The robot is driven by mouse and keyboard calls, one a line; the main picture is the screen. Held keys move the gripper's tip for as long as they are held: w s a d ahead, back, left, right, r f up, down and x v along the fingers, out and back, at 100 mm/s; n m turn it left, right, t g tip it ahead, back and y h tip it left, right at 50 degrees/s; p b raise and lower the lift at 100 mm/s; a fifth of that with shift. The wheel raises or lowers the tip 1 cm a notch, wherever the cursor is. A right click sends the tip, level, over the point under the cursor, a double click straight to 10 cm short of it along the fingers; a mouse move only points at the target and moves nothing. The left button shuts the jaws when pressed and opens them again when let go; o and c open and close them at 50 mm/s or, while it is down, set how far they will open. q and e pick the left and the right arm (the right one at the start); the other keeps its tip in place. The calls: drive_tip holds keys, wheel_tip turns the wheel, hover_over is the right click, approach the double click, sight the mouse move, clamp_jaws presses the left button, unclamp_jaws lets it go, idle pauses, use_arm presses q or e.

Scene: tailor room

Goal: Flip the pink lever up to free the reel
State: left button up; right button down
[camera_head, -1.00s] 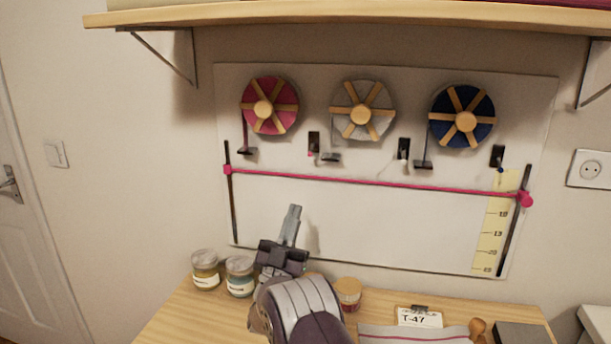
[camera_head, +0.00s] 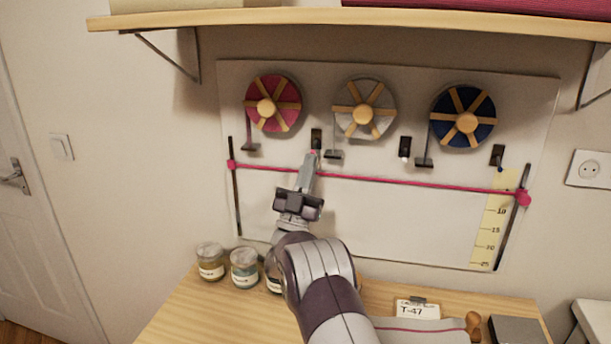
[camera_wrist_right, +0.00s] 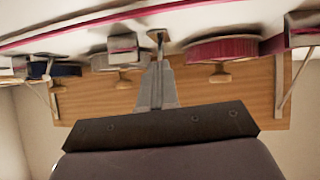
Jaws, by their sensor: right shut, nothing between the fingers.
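The pink reel (camera_head: 283,118) with wooden spokes hangs at the left of the white wall board. To its lower right is a small black lever plate (camera_head: 316,136) with a bit of pink at its lower end; the lever itself is mostly hidden by my fingertips. My right gripper (camera_head: 312,156) is shut and empty, pointing up, with its tips right at the lower end of this plate. I cannot tell whether they touch the lever. In the right wrist view, the shut fingers (camera_wrist_right: 159,66) point at the dark lever plate (camera_wrist_right: 158,36), with the pink reel (camera_wrist_right: 222,50) to the right. My left gripper is out of view.
A pink cord (camera_head: 420,184) runs across the board just below the levers. A grey reel (camera_head: 378,121) and a blue reel (camera_head: 482,106) hang to the right, each with its own plate. A wooden shelf (camera_head: 300,19) is above. Jars (camera_head: 244,272) stand on the table below.

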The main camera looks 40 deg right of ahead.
drive_tip(key=shift+s+a+r+n+y+p, duration=0.2)
drive_tip(key=shift+r+n+y+p, duration=0.3)
drive_tip(key=shift+y, duration=0.3)
drive_tip(key=r+y+p, duration=0.1)
drive_tip(key=y+p, duration=0.1)
drive_tip(key=r+n+y+p, duration=0.1)
drive_tip(key=y+p, duration=0.1)
drive_tip(key=p, duration=0.1)
drive_tip(key=r+g+y+p, duration=0.1)
drive_tip(key=y+p, duration=0.1)
drive_tip(key=shift+s+a+r+n+p, duration=0.15)
drive_tip(key=shift+s+a+n+p, duration=0.15)
drive_tip(key=shift+a+n, duration=0.1)
